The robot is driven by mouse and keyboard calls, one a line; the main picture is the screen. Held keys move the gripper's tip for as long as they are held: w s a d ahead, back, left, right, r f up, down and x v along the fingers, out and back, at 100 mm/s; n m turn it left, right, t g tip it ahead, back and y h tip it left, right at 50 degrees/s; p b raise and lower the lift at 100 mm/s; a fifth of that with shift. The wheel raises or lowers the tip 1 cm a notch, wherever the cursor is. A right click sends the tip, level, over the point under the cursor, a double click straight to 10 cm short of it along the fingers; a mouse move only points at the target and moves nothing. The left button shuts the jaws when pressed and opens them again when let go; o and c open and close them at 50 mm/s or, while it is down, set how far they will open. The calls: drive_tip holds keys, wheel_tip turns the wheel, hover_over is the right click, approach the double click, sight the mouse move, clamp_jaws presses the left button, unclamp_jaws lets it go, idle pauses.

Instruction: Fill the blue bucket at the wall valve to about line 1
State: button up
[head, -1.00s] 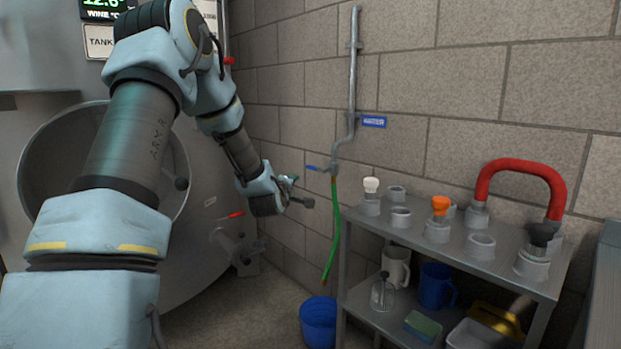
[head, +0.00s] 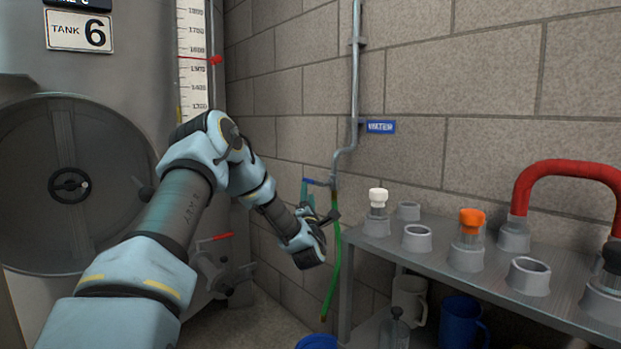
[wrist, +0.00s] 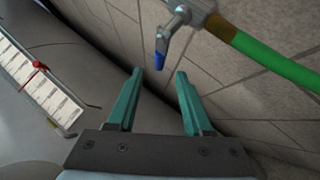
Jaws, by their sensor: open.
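The wall valve (head: 331,185) sits at the lower end of a grey pipe, its blue lever (head: 307,181) sticking out to the left. A green hose (head: 335,268) hangs from it. My gripper (head: 319,205) is at the valve in the head view. In the wrist view my gripper (wrist: 159,72) is open and empty, and the blue lever tip (wrist: 160,61) shows between and just past the two teal fingertips; I cannot tell whether they touch. The blue bucket (head: 317,342) stands on the floor below the hose end, mostly cut off; its inside and lines are hidden.
A metal shelf (head: 430,262) with grey fittings and a red hose bend (head: 565,170) stands right of the hose. A mug (head: 459,322) is on its lower level. A steel tank (head: 120,90) fills the left. A blue water sign (head: 381,127) marks the pipe.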

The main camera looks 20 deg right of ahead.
drive_tip(key=x, duration=1)
drive_tip(key=shift+w, duration=0.25)
drive_tip(key=shift+d+r, duration=0.1)
drive_tip(key=shift+c, duration=0.4)
clamp_jaws()
idle(0.5)
